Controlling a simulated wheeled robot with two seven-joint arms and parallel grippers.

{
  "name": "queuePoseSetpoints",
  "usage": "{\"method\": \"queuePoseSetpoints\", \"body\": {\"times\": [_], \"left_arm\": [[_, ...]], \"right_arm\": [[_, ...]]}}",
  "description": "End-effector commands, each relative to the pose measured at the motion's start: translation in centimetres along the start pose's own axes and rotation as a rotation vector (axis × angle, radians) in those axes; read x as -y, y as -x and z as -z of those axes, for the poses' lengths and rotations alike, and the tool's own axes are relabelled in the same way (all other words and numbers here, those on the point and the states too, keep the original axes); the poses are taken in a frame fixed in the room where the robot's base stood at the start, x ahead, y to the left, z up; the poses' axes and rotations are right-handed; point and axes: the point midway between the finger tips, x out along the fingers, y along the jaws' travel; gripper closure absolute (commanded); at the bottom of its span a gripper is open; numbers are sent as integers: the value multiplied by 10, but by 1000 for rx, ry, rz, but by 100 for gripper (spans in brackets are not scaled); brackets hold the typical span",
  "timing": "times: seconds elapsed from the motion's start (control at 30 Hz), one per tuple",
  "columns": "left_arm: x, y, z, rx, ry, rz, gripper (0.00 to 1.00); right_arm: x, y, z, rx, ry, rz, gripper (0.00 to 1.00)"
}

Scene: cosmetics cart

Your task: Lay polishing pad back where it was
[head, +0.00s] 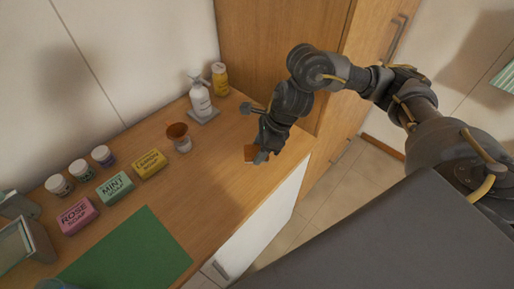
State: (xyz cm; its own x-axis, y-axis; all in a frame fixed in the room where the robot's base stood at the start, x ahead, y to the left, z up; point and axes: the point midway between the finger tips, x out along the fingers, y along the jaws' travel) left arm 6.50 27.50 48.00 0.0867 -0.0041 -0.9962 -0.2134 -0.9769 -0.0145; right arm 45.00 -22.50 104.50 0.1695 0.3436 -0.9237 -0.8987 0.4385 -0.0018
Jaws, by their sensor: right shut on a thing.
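The polishing pad (249,153) is a small orange-brown block at the right part of the wooden counter, near its front edge. My right gripper (259,157) reaches down from above and is shut on the pad. The gripper hides part of the pad, and I cannot tell whether the pad touches the counter. My left gripper is not in view.
On the counter (222,196) stand a brown-topped cup (179,138), a white pump bottle (200,98), a yellow bottle (220,79), several small jars, and pink, mint and lemon soap boxes (149,164). A green mat (125,255) lies in front. The counter between mat and gripper is clear.

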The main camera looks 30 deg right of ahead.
Motion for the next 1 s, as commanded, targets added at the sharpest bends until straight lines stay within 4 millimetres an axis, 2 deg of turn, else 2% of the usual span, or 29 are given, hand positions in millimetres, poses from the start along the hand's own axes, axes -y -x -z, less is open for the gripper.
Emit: {"method": "queuePoseSetpoints", "body": {"times": [0.13, 0.23, 0.4, 0.77, 1.0], "left_arm": [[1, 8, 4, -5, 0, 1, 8], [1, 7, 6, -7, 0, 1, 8], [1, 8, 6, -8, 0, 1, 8], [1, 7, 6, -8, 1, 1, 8], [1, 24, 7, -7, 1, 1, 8]], "right_arm": [[38, -15, 7, -1, -11, -4, 76], [53, -36, 16, -1, -9, -8, 76], [75, -58, 24, 1, -4, -3, 76], [86, -71, 30, 0, -1, -3, 76], [86, -94, 40, 0, 0, -5, 76]]}}
